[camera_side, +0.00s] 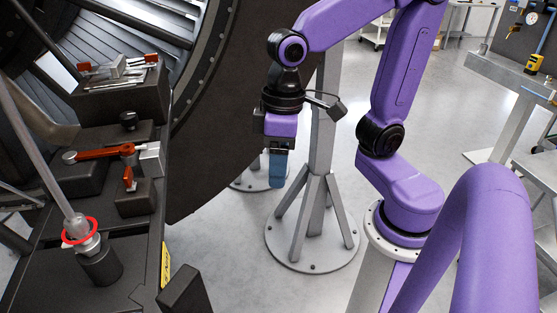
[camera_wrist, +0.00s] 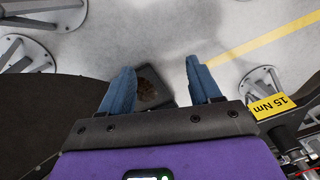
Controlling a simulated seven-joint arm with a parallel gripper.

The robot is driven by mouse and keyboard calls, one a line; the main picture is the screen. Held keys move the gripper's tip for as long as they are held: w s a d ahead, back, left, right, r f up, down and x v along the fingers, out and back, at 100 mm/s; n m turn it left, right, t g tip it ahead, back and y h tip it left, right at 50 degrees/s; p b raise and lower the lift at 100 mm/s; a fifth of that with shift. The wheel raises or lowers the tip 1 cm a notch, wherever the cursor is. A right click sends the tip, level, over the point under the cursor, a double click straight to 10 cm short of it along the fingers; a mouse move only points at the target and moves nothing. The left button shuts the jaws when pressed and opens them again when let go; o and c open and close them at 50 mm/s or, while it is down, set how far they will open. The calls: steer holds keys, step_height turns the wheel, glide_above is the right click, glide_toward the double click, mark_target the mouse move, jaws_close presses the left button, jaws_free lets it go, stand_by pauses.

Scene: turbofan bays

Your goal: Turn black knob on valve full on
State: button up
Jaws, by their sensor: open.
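A round black knob (camera_side: 129,119) stands on a dark block on the bench at the left in the side view. I cannot tell for sure that it belongs to the valve. A red lever (camera_side: 100,153) with silver ends lies in front of it, and a small red handle (camera_side: 128,178) stands just below. My gripper (camera_side: 278,180), with blue fingers, hangs to the right of the bench, well apart from the knob and over the floor. In the wrist view my gripper (camera_wrist: 160,88) is open, with nothing held between the fingers. The knob is not identifiable there.
The dark bench (camera_side: 40,285) carries a hose fitting with a red ring (camera_side: 80,231) and a tool block (camera_side: 120,80). A large dark engine ring (camera_side: 225,110) rises behind. A yellow label (camera_wrist: 272,105) reads 15 Nm. A grey stand (camera_side: 315,210) is behind my gripper.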

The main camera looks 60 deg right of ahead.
stand_by(0.3)
steer(key=m+t+h, duration=0.3)
steer(key=m, duration=0.9)
glide_toward(127, 114)
steer(key=shift+t+h, duration=0.3)
steer(key=x, duration=0.8)
steer(key=shift+s+a+f, duration=0.25)
steer(key=shift+f, duration=0.1)
steer(key=shift+c, duration=0.3)
steer(key=c, duration=1)
